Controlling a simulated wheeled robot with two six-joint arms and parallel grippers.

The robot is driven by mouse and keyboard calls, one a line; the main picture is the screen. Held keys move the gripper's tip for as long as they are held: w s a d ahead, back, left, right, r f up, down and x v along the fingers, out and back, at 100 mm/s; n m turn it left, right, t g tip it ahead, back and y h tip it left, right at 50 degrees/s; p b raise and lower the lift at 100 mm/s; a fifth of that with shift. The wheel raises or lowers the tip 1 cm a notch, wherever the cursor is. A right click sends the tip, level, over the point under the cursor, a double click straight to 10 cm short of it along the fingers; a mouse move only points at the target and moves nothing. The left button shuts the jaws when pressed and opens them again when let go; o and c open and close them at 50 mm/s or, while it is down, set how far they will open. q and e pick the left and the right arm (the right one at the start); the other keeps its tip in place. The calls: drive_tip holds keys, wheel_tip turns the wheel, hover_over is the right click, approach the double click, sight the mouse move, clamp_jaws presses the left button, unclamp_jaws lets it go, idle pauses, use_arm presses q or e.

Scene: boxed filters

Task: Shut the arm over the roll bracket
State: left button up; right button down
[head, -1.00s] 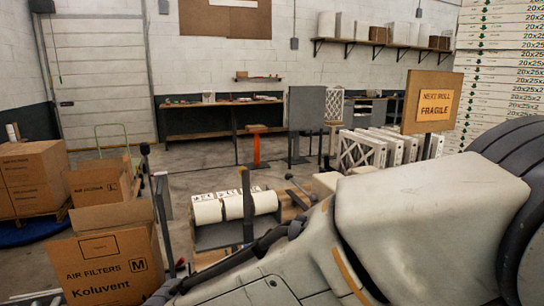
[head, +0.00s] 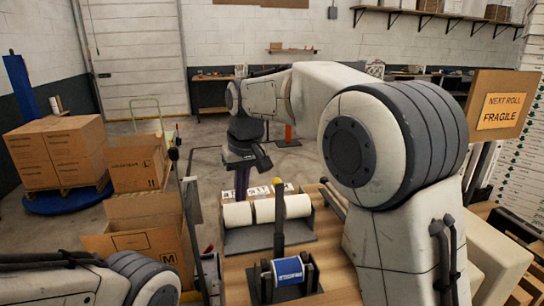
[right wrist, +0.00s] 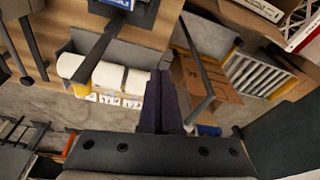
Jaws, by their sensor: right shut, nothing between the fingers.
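The roll bracket (head: 265,283) stands on the wooden bench at the bottom middle of the head view, with a blue-labelled roll (head: 289,271) in it. Its dark arm (head: 279,232) with a yellow upper part stands upright behind the roll, not over it. In the right wrist view the arm (right wrist: 97,52) slants away from the bracket, its yellow end near the white rolls. My right gripper (head: 242,190) is shut and empty, beyond and left of the arm, apart from it. Its purple fingers (right wrist: 160,90) show in the wrist view. My left gripper is out of view.
White rolls (head: 268,209) lie in a grey tray behind the bracket. An open carton (head: 135,240) stands left, beside a dark post (head: 191,215). A sign board (head: 503,104) stands right. Stacked cartons (head: 60,150) are at the far left.

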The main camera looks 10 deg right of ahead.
drive_tip(key=w+d+r+m+t+p, duration=0.1)
drive_tip(key=w+d+r+m+p, duration=0.2)
drive_tip(key=w+d+r, duration=0.6)
use_arm(q)
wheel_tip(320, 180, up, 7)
drive_tip(key=p, duration=0.2)
use_arm(e)
wheel_tip(320, 180, down, 11)
drive_tip(key=w+d, duration=0.1)
drive_tip(key=d, duration=0.1)
drive_tip(key=shift+w+h, duration=0.25)
drive_tip(key=shift+h, duration=0.15)
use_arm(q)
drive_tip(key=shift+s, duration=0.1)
use_arm(e)
drive_tip(key=shift+a+f, duration=0.1)
drive_tip(key=shift+a, duration=0.05)
